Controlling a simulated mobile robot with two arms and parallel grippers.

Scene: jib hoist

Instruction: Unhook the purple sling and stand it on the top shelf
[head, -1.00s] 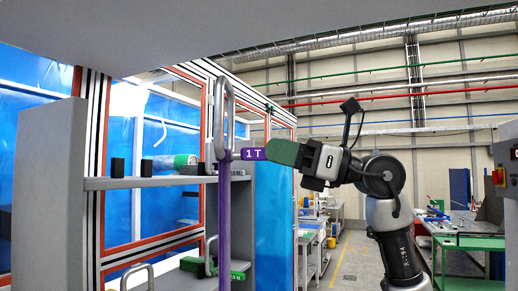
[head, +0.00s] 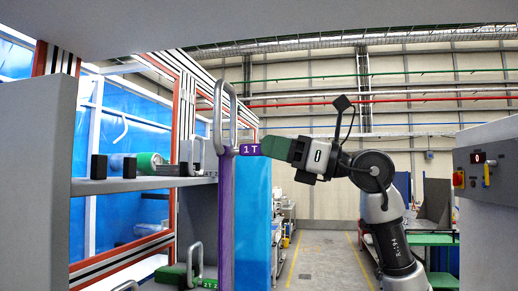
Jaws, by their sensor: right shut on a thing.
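The purple sling (head: 226,215) is upright, with a long metal link (head: 226,105) at its top and a purple "1 T" tag (head: 249,150) at its side. Its lower end is cut off by the frame. My right gripper (head: 272,149), with green fingers, reaches in from the right and is shut on the sling at the tag. No hook shows in the link. The upper grey shelf (head: 135,184) is to the left, behind the sling; the sling is in front of its right end. My left gripper is not in view.
On the shelf stand black blocks (head: 99,167), a green-ended cylinder (head: 148,162) and grey metal pieces. A green-tagged sling (head: 207,283) sits lower down. A grey control box (head: 486,175) is at the right. The floor (head: 318,262) behind is open.

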